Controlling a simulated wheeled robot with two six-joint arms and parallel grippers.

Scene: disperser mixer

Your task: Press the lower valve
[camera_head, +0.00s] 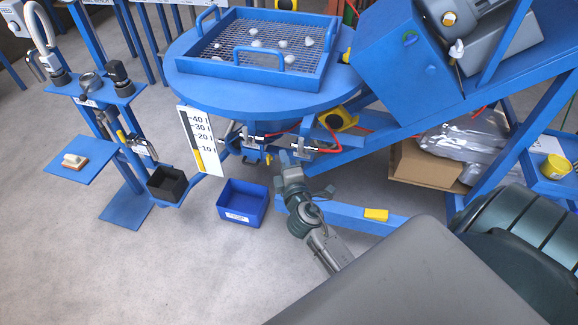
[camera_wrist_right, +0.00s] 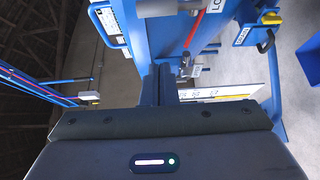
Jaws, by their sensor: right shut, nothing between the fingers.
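My right gripper (camera_head: 286,160) reaches up from the bottom of the head view to just below the blue round tank (camera_head: 190,82). In the right wrist view its two dark fingers (camera_wrist_right: 160,84) are together, with nothing between them. A metal valve with a red tube (camera_head: 302,148) sits just right of and above the fingertips in the head view; a similar one (camera_head: 250,140) sits to the left. In the wrist view a small metal fitting (camera_wrist_right: 187,66) lies close beside the fingertips; contact cannot be told. A partly cut label reading "LO" (camera_wrist_right: 217,5) is near a red tube. My left gripper is not in view.
A white level scale (camera_head: 199,142) hangs left of the valves. A blue bin (camera_head: 243,202) and a black bin (camera_head: 167,185) are below left. A blue frame beam (camera_head: 350,217) with a yellow block (camera_head: 376,215) runs right of my arm. Grey floor is open at lower left.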

